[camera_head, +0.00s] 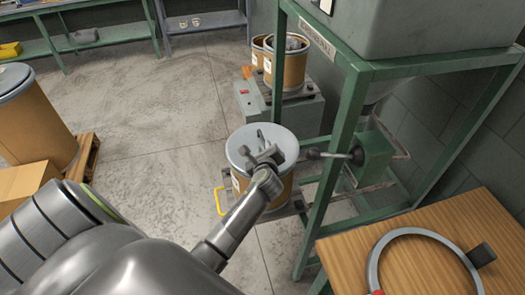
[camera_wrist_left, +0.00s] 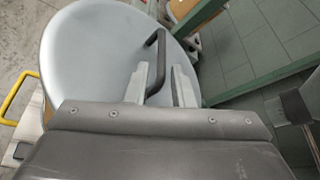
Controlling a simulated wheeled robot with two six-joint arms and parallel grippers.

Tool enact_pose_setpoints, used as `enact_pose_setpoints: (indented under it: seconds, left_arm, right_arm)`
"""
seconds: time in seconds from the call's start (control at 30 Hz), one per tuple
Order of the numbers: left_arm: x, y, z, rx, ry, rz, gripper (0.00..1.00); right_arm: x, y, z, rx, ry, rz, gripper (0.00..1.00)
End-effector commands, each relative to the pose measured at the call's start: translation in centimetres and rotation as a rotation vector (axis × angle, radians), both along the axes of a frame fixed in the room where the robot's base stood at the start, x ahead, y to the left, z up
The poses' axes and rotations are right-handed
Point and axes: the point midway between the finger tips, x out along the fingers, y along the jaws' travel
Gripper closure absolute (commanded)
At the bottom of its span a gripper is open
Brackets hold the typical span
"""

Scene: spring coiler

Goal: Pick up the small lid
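The small lid (camera_head: 284,138) is a flat grey-blue disc lying on a brown drum (camera_head: 281,190). It fills much of the left wrist view (camera_wrist_left: 95,60). A dark bar handle (camera_wrist_left: 156,60) stands up from the lid. My left gripper (camera_head: 260,152) is over the lid. In the left wrist view its two pale fingers (camera_wrist_left: 160,85) are apart, one on each side of the handle, with gaps visible. The lower end of the handle is partly hidden behind the gripper body. My right gripper is not in view.
A green machine frame (camera_head: 322,165) stands close to the right of the drum, with a dark lever (camera_head: 326,155) reaching towards the lid. A wooden table (camera_head: 420,265) with a metal ring (camera_head: 375,262) is at the lower right. Another lidded drum (camera_head: 38,125) stands at the left.

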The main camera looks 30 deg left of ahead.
Motion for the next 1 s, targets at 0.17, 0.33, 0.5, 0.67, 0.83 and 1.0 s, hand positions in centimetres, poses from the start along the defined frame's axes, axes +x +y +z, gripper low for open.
enact_pose_setpoints:
  seconds: [0.17, 0.33, 0.5, 0.67, 0.83, 1.0]
  left_arm:
    - [1.3, 0.8, -1.1, 0.001, -0.002, 0.0, 0.78]
    - [2.8, 1.7, -1.7, 0.001, -0.002, 0.0, 0.78]
    - [3.7, 2.4, -1.9, 0.0, 0.0, 0.0, 0.78]
    - [3.9, 2.6, -1.7, 0.0, 0.0, 0.0, 0.78]
    - [3.9, 2.6, -1.7, -0.001, 0.001, -0.001, 0.81]
    - [3.9, 2.5, -1.7, -0.001, 0.001, -0.001, 1.0]
  right_arm:
    - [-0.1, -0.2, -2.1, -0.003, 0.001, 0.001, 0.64]
    - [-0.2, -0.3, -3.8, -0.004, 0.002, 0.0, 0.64]
    - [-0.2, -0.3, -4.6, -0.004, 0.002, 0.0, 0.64]
    - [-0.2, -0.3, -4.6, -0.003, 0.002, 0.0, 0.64]
    - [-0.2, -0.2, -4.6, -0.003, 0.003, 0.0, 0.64]
    - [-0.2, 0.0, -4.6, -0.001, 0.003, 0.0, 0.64]
